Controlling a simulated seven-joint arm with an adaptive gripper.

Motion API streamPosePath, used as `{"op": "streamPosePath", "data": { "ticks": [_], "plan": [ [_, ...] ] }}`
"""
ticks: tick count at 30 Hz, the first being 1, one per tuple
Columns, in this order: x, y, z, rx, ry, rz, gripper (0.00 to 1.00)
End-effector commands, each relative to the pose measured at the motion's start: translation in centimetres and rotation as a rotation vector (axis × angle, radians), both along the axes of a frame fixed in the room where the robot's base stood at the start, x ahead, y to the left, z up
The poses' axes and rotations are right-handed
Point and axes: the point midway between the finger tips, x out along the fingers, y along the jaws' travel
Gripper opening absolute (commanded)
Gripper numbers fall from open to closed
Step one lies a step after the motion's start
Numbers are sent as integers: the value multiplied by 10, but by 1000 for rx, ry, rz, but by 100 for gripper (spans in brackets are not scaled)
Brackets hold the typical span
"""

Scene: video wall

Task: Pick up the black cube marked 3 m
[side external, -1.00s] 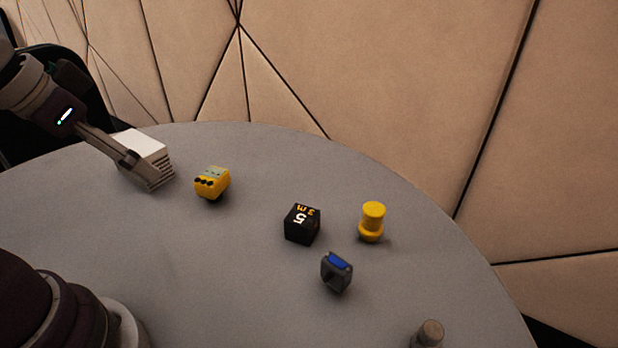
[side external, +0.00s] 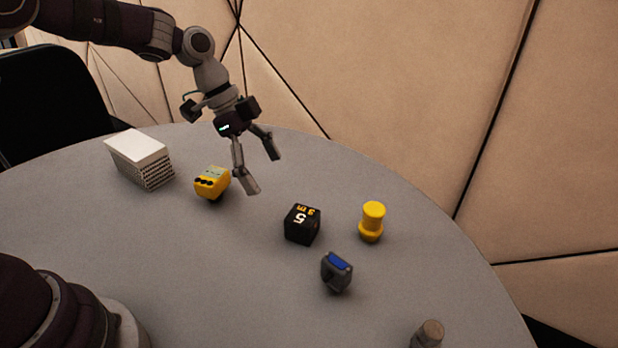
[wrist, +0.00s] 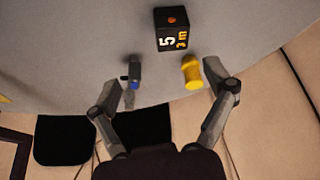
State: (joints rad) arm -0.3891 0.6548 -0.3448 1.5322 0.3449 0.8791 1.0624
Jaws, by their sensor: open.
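The black cube (side external: 302,225) sits on the grey table, with "3 m" in orange and a white 5 on its faces. In the wrist view the black cube (wrist: 175,29) shows near the top, beyond the fingertips. My gripper (side external: 262,172) is open and empty, above the table to the upper left of the cube and apart from it. In the wrist view my gripper (wrist: 163,98) shows its two fingers spread wide, with nothing held between them.
A yellow cylinder-shaped piece (side external: 372,222) stands right of the cube. A dark grey object with a blue face (side external: 336,271) lies in front. A yellow device (side external: 212,183) and a white box (side external: 141,159) are at left. A brownish cylinder (side external: 428,333) stands near the front edge.

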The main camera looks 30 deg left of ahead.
Motion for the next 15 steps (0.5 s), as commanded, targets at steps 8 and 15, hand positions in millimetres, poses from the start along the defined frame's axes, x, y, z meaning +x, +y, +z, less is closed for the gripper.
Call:
{"op": "streamPosePath", "data": {
  "ticks": [8, 15],
  "plan": [
    [20, -9, -38, -134, -63, -149, 83],
    [24, -31, -73, -131, -63, -148, 83]
  ]
}}
